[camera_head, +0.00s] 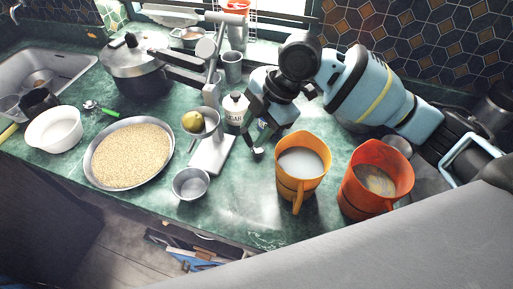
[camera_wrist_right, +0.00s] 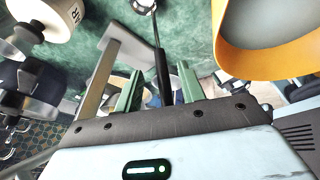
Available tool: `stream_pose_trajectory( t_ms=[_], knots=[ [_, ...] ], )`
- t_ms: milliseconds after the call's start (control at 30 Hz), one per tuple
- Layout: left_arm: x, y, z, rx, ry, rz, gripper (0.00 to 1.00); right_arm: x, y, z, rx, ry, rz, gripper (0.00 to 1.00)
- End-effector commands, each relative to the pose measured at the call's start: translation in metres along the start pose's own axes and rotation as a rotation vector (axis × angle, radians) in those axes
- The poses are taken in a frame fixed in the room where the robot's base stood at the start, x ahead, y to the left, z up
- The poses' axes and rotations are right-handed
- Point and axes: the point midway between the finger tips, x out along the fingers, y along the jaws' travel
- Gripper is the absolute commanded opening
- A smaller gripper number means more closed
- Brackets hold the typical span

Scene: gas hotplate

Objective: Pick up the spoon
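The spoon shows in the right wrist view as a shiny bowl at the top edge and a dark handle (camera_wrist_right: 162,72) running down between my right gripper's fingers. My right gripper (camera_wrist_right: 159,88) is open, with a green-padded finger on each side of the handle and visible gaps. In the head view the right gripper (camera_head: 257,138) points down at the counter, between the white jar and the orange jug. The spoon is mostly hidden there by the gripper; a small shiny bit below the fingers may be its bowl. My left gripper is not in view.
The orange jug (camera_head: 303,167) with pale liquid stands close right of the gripper, the red jug (camera_head: 376,180) farther right. The white jar (camera_head: 235,107) and metal press (camera_head: 213,153) are close left. A small metal bowl (camera_head: 191,184) stands near the front edge.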

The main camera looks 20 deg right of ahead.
Motion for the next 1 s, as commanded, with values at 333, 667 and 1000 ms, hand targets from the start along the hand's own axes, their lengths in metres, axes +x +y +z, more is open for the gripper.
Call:
stream_pose_trajectory(
  t_ms=[333,667,1000],
  knots=[
    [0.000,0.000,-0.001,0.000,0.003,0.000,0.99,0.040,-0.003,0.001,0.000,0.001,0.000,0.40],
    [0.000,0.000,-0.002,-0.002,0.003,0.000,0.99,0.041,-0.003,0.001,-0.001,0.000,0.000,0.28],
    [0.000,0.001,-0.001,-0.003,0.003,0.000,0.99,0.041,-0.003,0.001,-0.001,0.000,0.000,0.00]
  ],
)
